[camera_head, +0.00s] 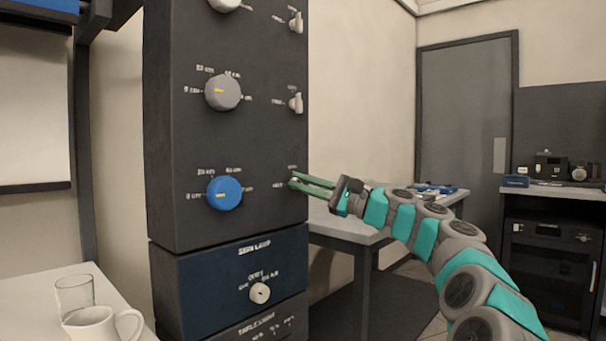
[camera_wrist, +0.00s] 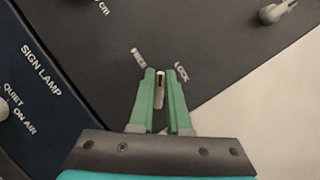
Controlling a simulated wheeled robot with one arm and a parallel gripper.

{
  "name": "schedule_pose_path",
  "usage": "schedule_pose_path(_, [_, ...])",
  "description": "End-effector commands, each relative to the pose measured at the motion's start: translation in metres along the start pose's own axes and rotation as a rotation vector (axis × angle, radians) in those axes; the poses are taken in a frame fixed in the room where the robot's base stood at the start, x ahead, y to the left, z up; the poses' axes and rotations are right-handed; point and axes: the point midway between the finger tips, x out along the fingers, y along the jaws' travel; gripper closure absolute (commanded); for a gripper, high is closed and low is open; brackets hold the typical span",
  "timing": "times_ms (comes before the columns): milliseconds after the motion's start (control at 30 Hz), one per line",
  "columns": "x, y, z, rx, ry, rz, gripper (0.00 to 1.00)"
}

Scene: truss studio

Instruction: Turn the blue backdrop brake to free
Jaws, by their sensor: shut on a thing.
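The blue backdrop brake is a small pale lever (camera_wrist: 159,88) on the dark panel, beside the blue knob (camera_head: 224,193). My gripper (camera_head: 293,181) reaches it from the right, and its green fingers are shut on the lever. In the wrist view, the fingertips (camera_wrist: 160,76) stand on both sides of the lever. The FREE label (camera_wrist: 138,58) is to the upper left of the tips and the LOCK label (camera_wrist: 182,73) to the right. The lever points between the two labels; its exact angle is hard to tell. In the head view the fingers mostly hide it.
Above are a grey knob (camera_head: 223,92) and two similar levers (camera_head: 296,103). Below is the sign lamp box (camera_head: 230,283) with its switch (camera_head: 260,293). A jug (camera_head: 95,324) and a glass stand at lower left. A table (camera_head: 345,230) stands behind my arm.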

Motion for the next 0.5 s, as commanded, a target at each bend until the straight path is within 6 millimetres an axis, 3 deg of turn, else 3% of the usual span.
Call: schedule_pose_path(500, [-0.0004, 0.0024, -0.0068, -0.422, 0.014, 0.179, 1.00])
